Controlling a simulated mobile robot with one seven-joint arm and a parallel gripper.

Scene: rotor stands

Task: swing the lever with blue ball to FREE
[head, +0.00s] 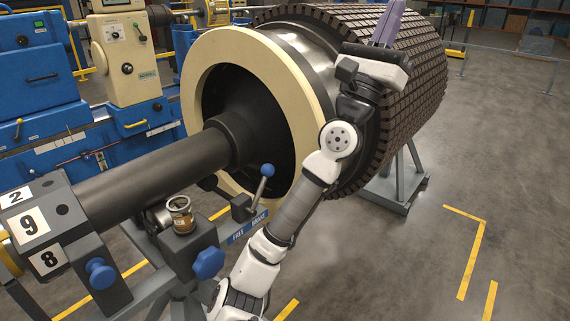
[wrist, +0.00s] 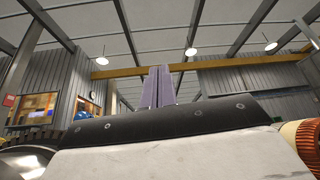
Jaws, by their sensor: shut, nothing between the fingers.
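The lever with the blue ball (head: 267,170) stands on the rotor stand, below the cream ring. Its rod tilts up and to the right, with the ball at the top. A blue label (head: 248,226) under its pivot reads FREE on the left and BRAKE on the right; the lever leans toward the BRAKE side. My gripper (head: 388,22) is raised high in front of the rotor drum, well above and to the right of the lever. Its purple fingers (wrist: 158,86) are together and point up toward the ceiling in the wrist view, with nothing between them. The lever is not in the wrist view.
The big rotor with its dark shaft (head: 150,180) and cream ring (head: 205,75) fills the middle. Blue knobs (head: 208,263) and a small can (head: 180,212) are on the stand left of my arm. Blue machines stand behind left. The floor at right is clear.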

